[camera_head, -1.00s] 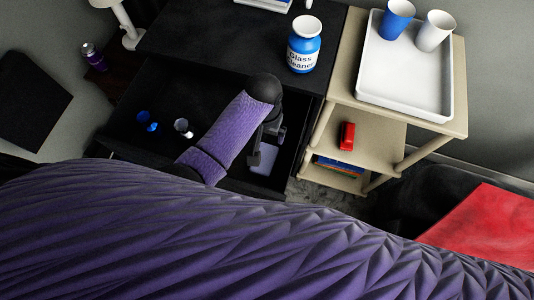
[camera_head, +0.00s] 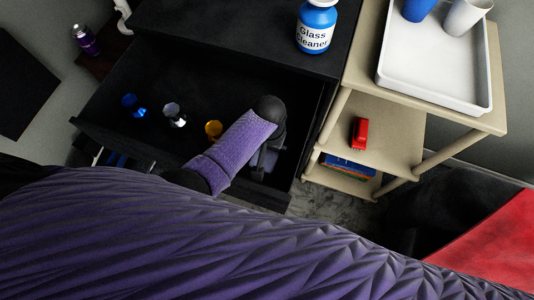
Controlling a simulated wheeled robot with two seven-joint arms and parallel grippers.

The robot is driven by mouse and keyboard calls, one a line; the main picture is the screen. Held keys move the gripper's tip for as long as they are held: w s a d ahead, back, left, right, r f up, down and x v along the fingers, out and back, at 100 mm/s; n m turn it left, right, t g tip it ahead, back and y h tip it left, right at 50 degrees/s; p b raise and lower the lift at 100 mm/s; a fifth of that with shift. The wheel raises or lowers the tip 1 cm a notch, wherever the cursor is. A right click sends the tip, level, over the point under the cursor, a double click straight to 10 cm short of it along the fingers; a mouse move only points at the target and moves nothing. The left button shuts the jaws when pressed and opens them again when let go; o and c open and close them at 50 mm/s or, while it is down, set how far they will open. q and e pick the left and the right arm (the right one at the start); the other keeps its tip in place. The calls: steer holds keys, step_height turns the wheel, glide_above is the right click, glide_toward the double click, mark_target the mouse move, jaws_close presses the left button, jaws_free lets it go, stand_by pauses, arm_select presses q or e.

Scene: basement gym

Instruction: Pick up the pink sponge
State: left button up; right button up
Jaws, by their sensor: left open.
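My left gripper (camera_head: 264,164) is over the right part of an open black drawer (camera_head: 235,85), pointing down into it. It is open, partly hidden behind my purple-sleeved forearm. A small pale patch shows low beside its fingers; I cannot tell whether it is the sponge. No clearly pink sponge is visible; part of the drawer is hidden by my arm. My right gripper is not in view.
A glass cleaner bottle (camera_head: 316,27) stands on the black top. A beige shelf (camera_head: 385,133) with a red object (camera_head: 359,133) and a white tray (camera_head: 432,100) stands right.

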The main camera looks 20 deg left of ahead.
arm_select(q)
steer(key=shift+r, duration=0.1)
steer(key=shift+c, duration=0.5)
steer(key=c, duration=0.9)
step_height(320, 180, up, 10)
steer(key=p, duration=0.6)
